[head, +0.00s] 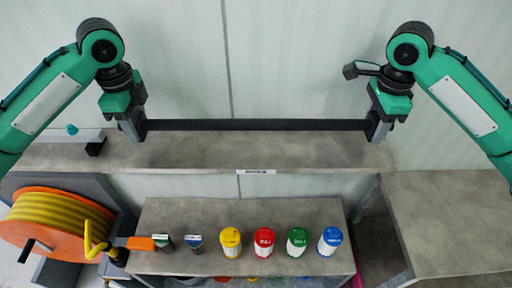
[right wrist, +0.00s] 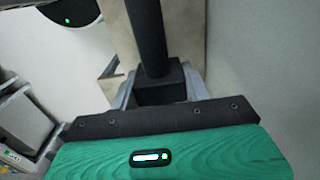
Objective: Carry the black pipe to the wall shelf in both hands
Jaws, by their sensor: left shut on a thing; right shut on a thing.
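The black pipe (head: 255,125) runs level from left to right along the wall shelf (head: 256,155) in the head view. My left gripper (head: 133,130) is shut on its left end. My right gripper (head: 378,128) is shut on its right end. In the right wrist view the pipe (right wrist: 149,40) runs away from the jaws of my right gripper (right wrist: 160,92). The pipe is at or just above the shelf top near the wall; I cannot tell whether it touches.
Below the shelf, a lower bench (head: 215,262) holds yellow, red, green and blue containers (head: 264,240). An orange reel with yellow hose (head: 50,220) stands at the lower left. A grey worktop (head: 455,220) lies at the right. A small dark object (head: 96,147) is on the shelf's left part.

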